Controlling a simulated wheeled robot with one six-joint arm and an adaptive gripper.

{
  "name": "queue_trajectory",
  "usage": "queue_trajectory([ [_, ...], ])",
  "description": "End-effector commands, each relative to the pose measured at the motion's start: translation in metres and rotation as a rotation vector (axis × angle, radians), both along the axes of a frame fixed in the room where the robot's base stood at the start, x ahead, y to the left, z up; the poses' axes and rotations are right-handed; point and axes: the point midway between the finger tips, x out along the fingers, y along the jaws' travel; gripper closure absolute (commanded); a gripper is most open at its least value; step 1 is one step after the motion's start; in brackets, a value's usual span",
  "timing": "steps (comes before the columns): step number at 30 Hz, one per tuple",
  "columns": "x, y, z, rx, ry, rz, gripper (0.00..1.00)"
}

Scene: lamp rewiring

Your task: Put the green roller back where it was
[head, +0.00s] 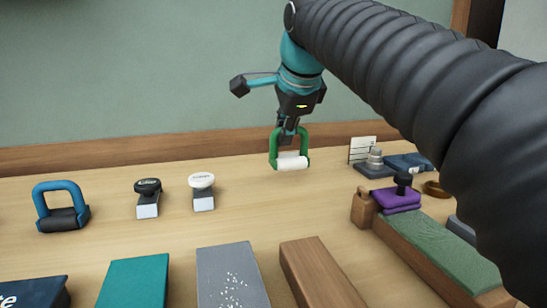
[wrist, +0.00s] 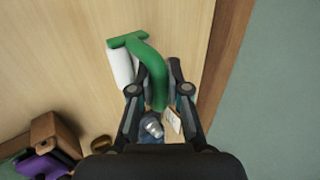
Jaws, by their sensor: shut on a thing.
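The green roller (head: 291,152) has a green frame and a white cylinder. It hangs from my gripper (head: 290,126) above the back part of the wooden table, close to the back edge. My gripper is shut on the top of the green frame, with the white cylinder lowest. In the wrist view the green roller (wrist: 140,55) stretches away from between the two fingers of my gripper (wrist: 160,92). A blue roller (head: 62,207) with a dark cylinder stands on the table at the left.
Two stamps, black-topped (head: 148,198) and white-topped (head: 202,191), stand left of the held roller. Teal (head: 135,284), grey (head: 228,275) and brown (head: 318,272) blocks lie in front. The table between stamps and tray looks clear.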

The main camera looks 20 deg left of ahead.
Motion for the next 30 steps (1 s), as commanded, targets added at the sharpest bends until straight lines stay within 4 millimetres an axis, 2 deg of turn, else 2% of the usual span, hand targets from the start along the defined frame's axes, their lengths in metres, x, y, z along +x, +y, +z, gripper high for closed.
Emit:
queue_trajectory([
  [3, -0.003, 0.015, -0.009, 0.0, 0.0, 0.001, 1.0],
  [6, -0.004, 0.02, -0.012, 0.0, -0.001, 0.002, 1.0],
  [18, -0.004, 0.021, -0.051, 0.0, 0.0, 0.0, 1.0],
  [29, -0.004, 0.021, -0.055, 0.001, -0.001, 0.0, 1.0],
  [30, -0.004, 0.021, -0.055, 0.0, 0.0, 0.0, 0.82],
])
